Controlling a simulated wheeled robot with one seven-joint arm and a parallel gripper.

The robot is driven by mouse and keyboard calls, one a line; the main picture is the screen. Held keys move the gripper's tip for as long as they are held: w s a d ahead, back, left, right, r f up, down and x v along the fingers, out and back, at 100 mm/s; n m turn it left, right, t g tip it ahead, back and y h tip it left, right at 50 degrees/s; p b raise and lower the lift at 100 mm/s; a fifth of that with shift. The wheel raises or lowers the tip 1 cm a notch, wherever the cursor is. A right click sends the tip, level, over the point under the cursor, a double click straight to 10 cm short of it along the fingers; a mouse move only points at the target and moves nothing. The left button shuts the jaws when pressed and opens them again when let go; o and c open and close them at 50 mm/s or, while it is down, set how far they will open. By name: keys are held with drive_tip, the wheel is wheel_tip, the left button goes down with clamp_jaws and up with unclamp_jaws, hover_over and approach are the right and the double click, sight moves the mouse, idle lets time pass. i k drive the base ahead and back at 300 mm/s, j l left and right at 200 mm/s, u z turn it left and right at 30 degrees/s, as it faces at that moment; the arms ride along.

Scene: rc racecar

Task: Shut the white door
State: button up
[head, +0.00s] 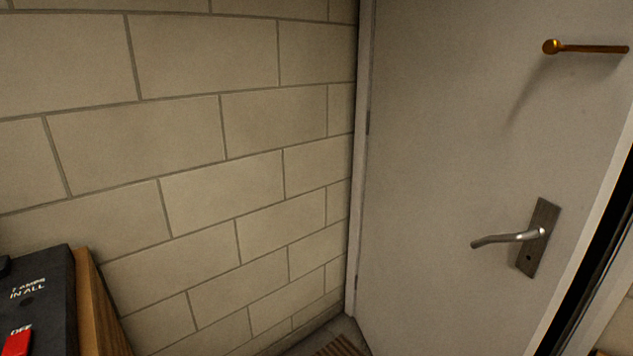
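The white door (440,150) fills the right half of the head view. Its left edge meets a white frame beside the block wall. It carries a silver lever handle (508,238) on a dark plate (538,238) at the lower right. A brass-coloured bar (588,48) sticks out near the top right. A dark gap shows along the door's right edge, so the door appears to stand ajar; how far, I cannot tell. My gripper is not in view.
A beige block wall (180,130) fills the left side. A black box with a red switch (18,342) and wooden side (98,310) stands at the lower left. A striped brown mat (342,347) lies on the floor at the bottom.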

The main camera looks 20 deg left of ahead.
sight(475, 132)
drive_tip(key=u, duration=0.3)
drive_tip(key=i+j, duration=0.2)
drive_tip(key=i+j+z, duration=0.15)
drive_tip(key=j, duration=0.3)
drive_tip(key=i+j, duration=0.3)
drive_tip(key=z, duration=0.05)
